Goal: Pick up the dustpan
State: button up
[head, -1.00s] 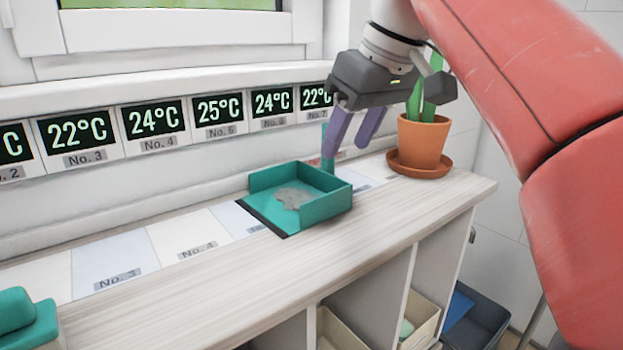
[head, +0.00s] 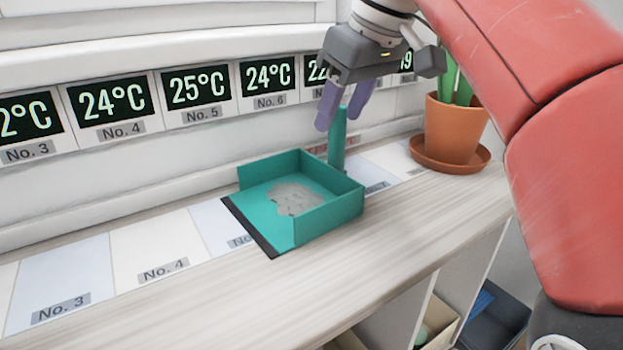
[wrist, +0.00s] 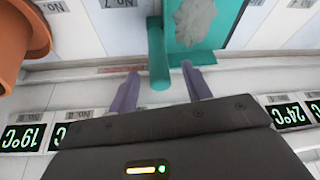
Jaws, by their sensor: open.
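The teal dustpan (head: 330,210) sits on the counter over the numbered labels, its dark front lip facing lower left. A grey patch of debris (head: 297,198) lies in its pan. Its upright handle (head: 338,140) rises at the back right. My gripper (head: 343,112) is open and empty, its purple fingers pointing down around the top of the handle.
A potted plant in an orange pot (head: 455,128) on a saucer stands right of the dustpan; its pot also shows in the wrist view (wrist: 12,35). The wall with temperature displays (head: 200,88) is close behind. The wooden counter (head: 300,280) is clear in front.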

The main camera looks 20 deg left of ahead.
aim_at(334, 131)
jog(key=b+x, duration=0.1)
jog(key=x, duration=0.3)
jog(key=shift+f, duration=0.2)
jog(key=shift+c, duration=0.3)
grip_shut()
